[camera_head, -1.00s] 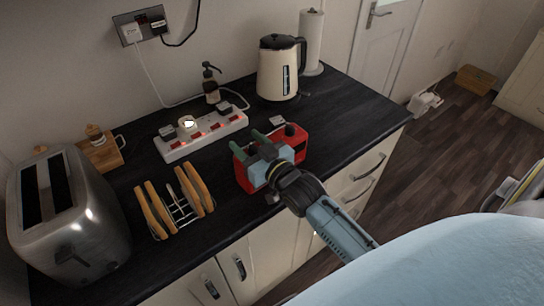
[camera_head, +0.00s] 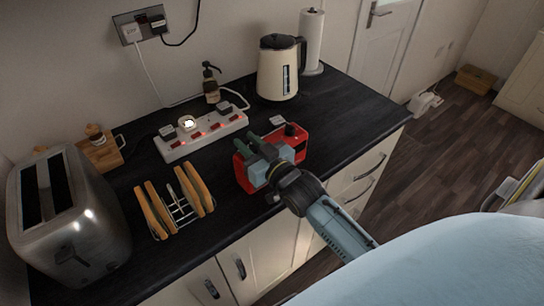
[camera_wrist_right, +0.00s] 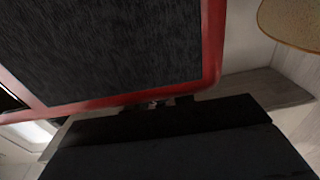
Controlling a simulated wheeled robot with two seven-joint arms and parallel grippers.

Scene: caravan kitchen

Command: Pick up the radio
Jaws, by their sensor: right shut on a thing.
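The red radio (camera_head: 297,136) stands on the dark countertop near its front edge. My right gripper (camera_head: 262,148) reaches over it from the front right and is shut on it. The gripper hides the middle of the radio. In the right wrist view the radio's dark front panel with its red frame (camera_wrist_right: 212,45) fills the upper left, close to the camera; the fingertips do not show clearly there. I cannot tell whether the radio is clear of the counter. My left gripper is not in view.
A toast rack (camera_head: 178,206) with toast stands left of the radio, and a toaster (camera_head: 75,240) farther left. A power strip (camera_head: 203,138) lies behind, with a pump bottle (camera_head: 211,88) and a kettle (camera_head: 278,72) at the back. The counter (camera_head: 350,112) to the right is clear.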

